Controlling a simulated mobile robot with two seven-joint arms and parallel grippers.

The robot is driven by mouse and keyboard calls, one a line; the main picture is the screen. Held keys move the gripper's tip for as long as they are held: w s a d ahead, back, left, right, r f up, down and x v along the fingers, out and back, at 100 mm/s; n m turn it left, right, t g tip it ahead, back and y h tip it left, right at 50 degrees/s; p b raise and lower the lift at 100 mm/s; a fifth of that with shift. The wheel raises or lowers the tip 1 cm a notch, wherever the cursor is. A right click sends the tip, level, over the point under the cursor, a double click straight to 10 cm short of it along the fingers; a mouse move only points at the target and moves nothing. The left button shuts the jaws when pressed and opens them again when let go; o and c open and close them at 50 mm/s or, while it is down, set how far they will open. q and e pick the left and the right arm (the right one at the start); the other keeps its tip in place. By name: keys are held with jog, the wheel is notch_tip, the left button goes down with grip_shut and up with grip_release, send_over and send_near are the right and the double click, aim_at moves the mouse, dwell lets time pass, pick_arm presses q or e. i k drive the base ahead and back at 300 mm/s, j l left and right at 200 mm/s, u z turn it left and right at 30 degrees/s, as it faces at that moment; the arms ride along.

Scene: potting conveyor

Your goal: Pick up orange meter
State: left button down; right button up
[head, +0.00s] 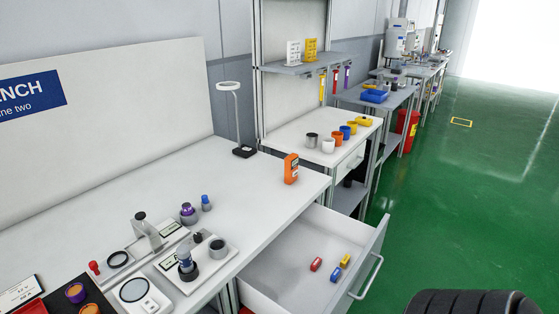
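The orange meter (291,169) stands upright on the white bench top (262,190), near its far right corner in the head view. It has a small dark patch on its face. Nothing touches it from the sides and nothing hides it. Neither of my grippers is in view.
An open drawer (290,262) with several small red, yellow and blue blocks juts out below the bench's right edge. A lamp-like stand (237,118) is behind the meter. Instruments (190,262) crowd the near bench. Green floor (470,190) is clear at right.

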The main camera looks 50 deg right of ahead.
aim_at(291, 162)
jog(key=l+z, duration=0.1)
jog(key=z, duration=1.8)
jog(key=i+l+z, duration=0.1)
jog(key=l, duration=0.2)
jog(key=i+l+z, duration=0.1)
jog(key=l, duration=0.2)
jog(key=i+l+z, duration=0.1)
jog(key=l, duration=0.2)
jog(key=i+l+z, duration=0.5)
jog(key=i, duration=0.45)
jog(key=i+l+u, duration=0.15)
jog(key=i, duration=0.25)
jog(key=i+l+u, duration=0.2)
jog(key=i, duration=0.2)
jog(key=i+l+u, duration=0.15)
jog(key=i, duration=0.2)
jog(key=i+u, duration=0.2)
jog(key=u, duration=0.25)
jog(key=i+l+u, duration=0.15)
jog(key=u, duration=0.25)
jog(key=i+l+u, duration=0.15)
jog(key=u, duration=0.3)
